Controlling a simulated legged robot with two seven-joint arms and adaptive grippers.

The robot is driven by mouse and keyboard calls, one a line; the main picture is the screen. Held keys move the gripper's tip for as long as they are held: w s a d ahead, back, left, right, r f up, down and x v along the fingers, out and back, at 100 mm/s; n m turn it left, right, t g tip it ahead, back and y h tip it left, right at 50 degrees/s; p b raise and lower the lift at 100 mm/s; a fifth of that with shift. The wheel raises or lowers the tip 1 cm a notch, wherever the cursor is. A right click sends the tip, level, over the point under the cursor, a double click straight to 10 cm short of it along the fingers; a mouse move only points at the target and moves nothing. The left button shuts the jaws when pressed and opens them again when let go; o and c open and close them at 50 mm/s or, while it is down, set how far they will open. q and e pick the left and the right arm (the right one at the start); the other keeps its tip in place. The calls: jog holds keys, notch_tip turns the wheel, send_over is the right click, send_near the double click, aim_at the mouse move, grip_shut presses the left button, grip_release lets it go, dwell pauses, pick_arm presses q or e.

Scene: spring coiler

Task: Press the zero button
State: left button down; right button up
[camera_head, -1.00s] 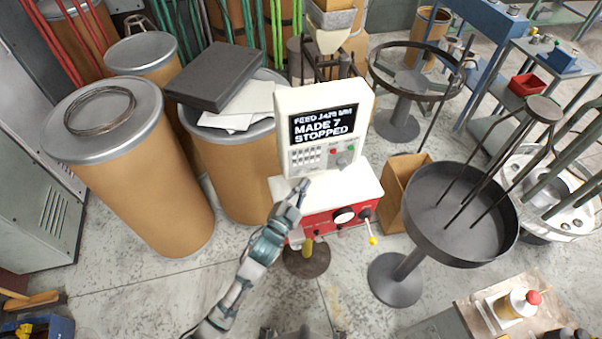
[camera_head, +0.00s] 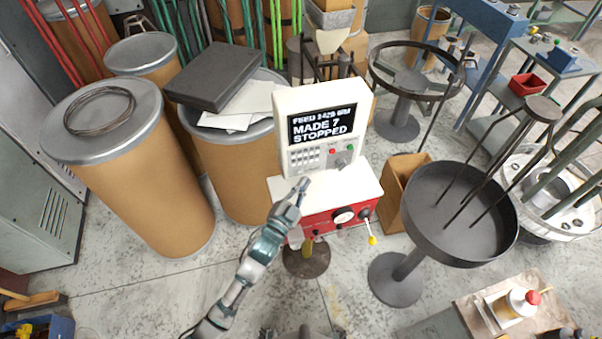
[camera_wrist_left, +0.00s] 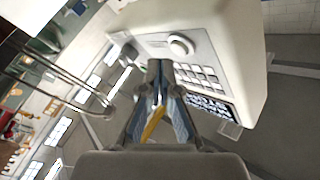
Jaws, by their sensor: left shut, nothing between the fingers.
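The spring coiler (camera_head: 322,195) is a white and red machine with an upright panel. Its screen (camera_head: 322,124) reads a feed figure, "MADE 7" and "STOPPED". Below the screen are a keypad (camera_head: 304,158), a red button (camera_head: 332,151), a green button and a grey knob. I cannot read which key is the zero button. My left gripper (camera_head: 303,183) is shut and empty, its tips just in front of and below the keypad. In the left wrist view the shut fingertips (camera_wrist_left: 160,66) point at the panel, near the keys (camera_wrist_left: 200,76); contact cannot be told. My right gripper is not in view.
Cardboard drums (camera_head: 135,180) stand to the left, one with a dark box (camera_head: 212,75) on it. A round dark tray (camera_head: 462,256) on a stand is to the right. A yellow-tipped lever (camera_head: 372,240) sticks out of the machine's front.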

pick_arm(q)
jog(key=shift+w+r, duration=0.1)
dwell(0.4)
jog(key=shift+w+a+p, duration=0.2)
jog(key=shift+w+p, duration=0.05)
jog(key=shift+p, duration=0.05)
jog(key=shift+w+a, duration=0.1)
jog(key=shift+w, duration=0.25)
dwell(0.6)
jog(key=shift+s, duration=0.1)
jog(key=shift+s+d+p, duration=0.3)
jog(key=shift+s+p, duration=0.2)
jog(key=shift+s, duration=0.2)
jog(key=shift+s+d+p, duration=0.25)
jog(key=shift+s, duration=0.55)
jog(key=shift+s+d+p, duration=0.25)
jog(key=shift+s+d, duration=0.05)
jog(key=shift+s, duration=0.45)
jog(key=shift+s+d+p, duration=0.25)
jog(key=shift+s, duration=0.55)
